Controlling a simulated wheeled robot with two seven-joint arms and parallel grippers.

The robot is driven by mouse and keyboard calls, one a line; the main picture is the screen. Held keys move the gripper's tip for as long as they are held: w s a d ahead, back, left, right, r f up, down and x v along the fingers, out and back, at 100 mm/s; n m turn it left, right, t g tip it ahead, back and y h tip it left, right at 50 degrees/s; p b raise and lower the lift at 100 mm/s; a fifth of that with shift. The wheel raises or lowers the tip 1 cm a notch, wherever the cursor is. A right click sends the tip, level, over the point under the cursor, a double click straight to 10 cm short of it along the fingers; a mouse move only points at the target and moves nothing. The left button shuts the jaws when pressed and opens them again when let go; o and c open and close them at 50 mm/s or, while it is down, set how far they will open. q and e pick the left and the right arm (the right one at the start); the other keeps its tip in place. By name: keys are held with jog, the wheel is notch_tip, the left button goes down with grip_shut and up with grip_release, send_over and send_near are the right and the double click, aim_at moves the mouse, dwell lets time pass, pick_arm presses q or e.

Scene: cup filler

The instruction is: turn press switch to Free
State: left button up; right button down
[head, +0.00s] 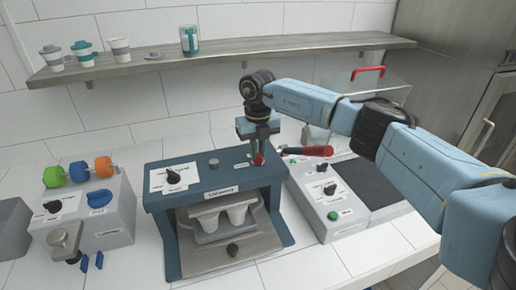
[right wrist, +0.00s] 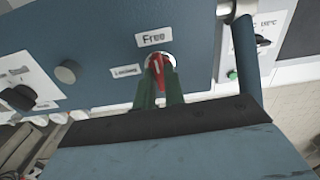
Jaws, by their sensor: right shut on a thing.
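The blue press (head: 188,221) stands on the counter in the head view, with a black knob and a small red switch (head: 259,160) on its top. In the right wrist view the red switch (right wrist: 158,72) sits on a pale round base, with a "Free" label (right wrist: 153,38) above it and a "Locking" label (right wrist: 127,71) to its left. My right gripper (head: 257,152) reaches down onto the switch. Its green fingers (right wrist: 159,85) are shut on it from both sides. The fingers partly hide the switch, so its exact setting is hard to tell. My left gripper is not in view.
White cups sit inside the press front. A grey box with colored rollers (head: 79,170) stands left, and a white control box (head: 325,196) with a red-handled tool (head: 310,151) stands right. A shelf (head: 210,56) with cups runs along the wall behind.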

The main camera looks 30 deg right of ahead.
jog(key=shift+r+m, duration=0.1)
jog(key=shift+m, duration=0.2)
jog(key=c, duration=1.5)
grip_release()
notch_tip(320, 180, up, 13)
jog(key=shift+r+b, duration=0.15)
jog(key=shift+b, duration=0.85)
